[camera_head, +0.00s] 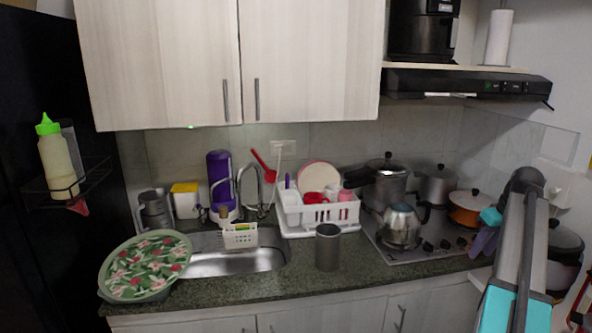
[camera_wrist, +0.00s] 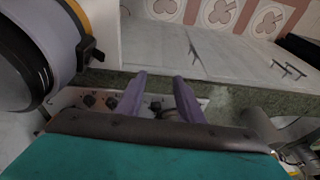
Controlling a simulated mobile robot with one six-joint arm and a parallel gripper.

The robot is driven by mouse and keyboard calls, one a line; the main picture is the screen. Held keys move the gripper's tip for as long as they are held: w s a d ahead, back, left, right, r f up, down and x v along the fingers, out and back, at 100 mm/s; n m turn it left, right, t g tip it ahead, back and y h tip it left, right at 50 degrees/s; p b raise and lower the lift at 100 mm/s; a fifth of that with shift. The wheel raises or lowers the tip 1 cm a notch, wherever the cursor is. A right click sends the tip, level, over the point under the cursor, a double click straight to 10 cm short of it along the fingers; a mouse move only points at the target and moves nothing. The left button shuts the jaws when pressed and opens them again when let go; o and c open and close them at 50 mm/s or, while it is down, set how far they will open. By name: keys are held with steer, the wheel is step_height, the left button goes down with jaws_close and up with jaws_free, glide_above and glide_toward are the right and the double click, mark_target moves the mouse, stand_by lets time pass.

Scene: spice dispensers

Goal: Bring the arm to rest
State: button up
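My gripper (camera_head: 482,244) is at the right in the head view, with purple fingers and a teal body, in front of the stove's right side. In the wrist view, its two purple fingers (camera_wrist: 159,76) stand apart with nothing held between them. My arm reaches up from the lower right and bends at a dark elbow near the right wall. The gripper hangs close to the orange pot (camera_head: 467,208). I cannot tell whether it touches anything.
A metal kettle (camera_head: 399,226) and several pots stand on the stove (camera_head: 420,252). A dark cylinder (camera_head: 327,248) stands on the counter (camera_head: 215,291). A dish rack (camera_head: 318,216) is behind it. The range hood (camera_head: 465,85) overhangs the stove.

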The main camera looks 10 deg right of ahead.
steer(key=w+a+f+g+y, duration=0.1)
steer(key=w+a+f, duration=0.2)
steer(key=a+f, duration=0.55)
steer(key=w+a+f+g, duration=0.15)
steer(key=a+f, duration=0.45)
steer(key=f, duration=0.6)
steer(key=s+a+f+g, duration=0.2)
steer(key=a+f, duration=1.4)
steer(key=f, duration=0.1)
steer(key=s+a+f+g, duration=0.2)
steer(key=s+a+f, duration=0.9)
steer(key=a+f, duration=0.3)
steer(key=s+a+f+g, duration=0.1)
steer(key=s+a+f, duration=0.2)
steer(key=s, duration=0.6)
steer(key=s+a+f+g+h, duration=0.1)
steer(key=s+a+f, duration=0.3)
steer(key=s+a, duration=0.3)
steer(key=shift+s+f+n, duration=0.15)
steer(key=shift+s+n, duration=0.25)
steer(key=shift+s, duration=0.6)
